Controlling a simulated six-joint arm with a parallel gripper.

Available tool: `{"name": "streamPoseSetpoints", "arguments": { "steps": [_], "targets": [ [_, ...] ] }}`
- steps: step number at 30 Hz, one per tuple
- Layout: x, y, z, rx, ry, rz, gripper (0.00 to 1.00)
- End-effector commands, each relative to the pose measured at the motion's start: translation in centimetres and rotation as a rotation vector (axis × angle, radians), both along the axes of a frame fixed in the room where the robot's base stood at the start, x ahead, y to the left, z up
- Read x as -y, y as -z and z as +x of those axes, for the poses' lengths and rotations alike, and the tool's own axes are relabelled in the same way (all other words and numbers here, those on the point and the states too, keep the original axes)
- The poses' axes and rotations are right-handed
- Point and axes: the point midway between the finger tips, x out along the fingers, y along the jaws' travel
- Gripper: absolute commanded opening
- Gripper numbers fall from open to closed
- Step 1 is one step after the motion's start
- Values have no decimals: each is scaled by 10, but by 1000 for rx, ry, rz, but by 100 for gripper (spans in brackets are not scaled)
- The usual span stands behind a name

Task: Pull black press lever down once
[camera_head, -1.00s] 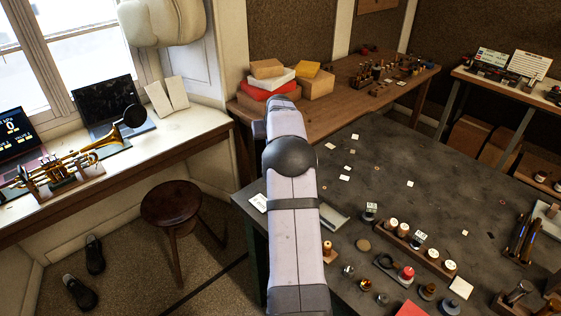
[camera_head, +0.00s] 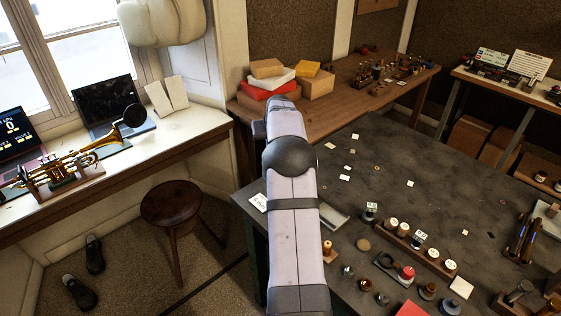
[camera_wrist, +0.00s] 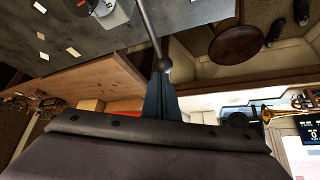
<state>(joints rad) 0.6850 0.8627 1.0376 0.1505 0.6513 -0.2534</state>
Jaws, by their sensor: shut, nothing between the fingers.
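In the wrist view, a dark grey rod with a round knob (camera_wrist: 163,65) at its end comes down from the top edge; it looks like the press lever. My gripper (camera_wrist: 160,78) is shut and empty, its dark fingers pointing at the knob. The fingertips overlap the knob in the picture; I cannot tell whether they touch it. In the head view, my arm crosses the middle and hides the gripper; I cannot make out the lever there.
The dark grey worktop (camera_head: 400,215) holds small parts, a wooden rack of round pots (camera_head: 418,245) and a red-topped piece (camera_head: 407,272). A wooden stool (camera_head: 171,203) stands left of it. A brass trumpet (camera_head: 70,165) is on the window bench. Boxes (camera_head: 290,80) sit behind my arm.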

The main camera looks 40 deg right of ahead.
Motion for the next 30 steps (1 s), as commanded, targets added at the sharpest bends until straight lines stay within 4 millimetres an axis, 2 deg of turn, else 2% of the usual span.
{"name": "streamPoseSetpoints", "arguments": {
  "steps": [19,30],
  "targets": [
    [0,13,-1,-3,0,2,0],
    [0,13,-1,-3,0,2,0]
  ]
}}
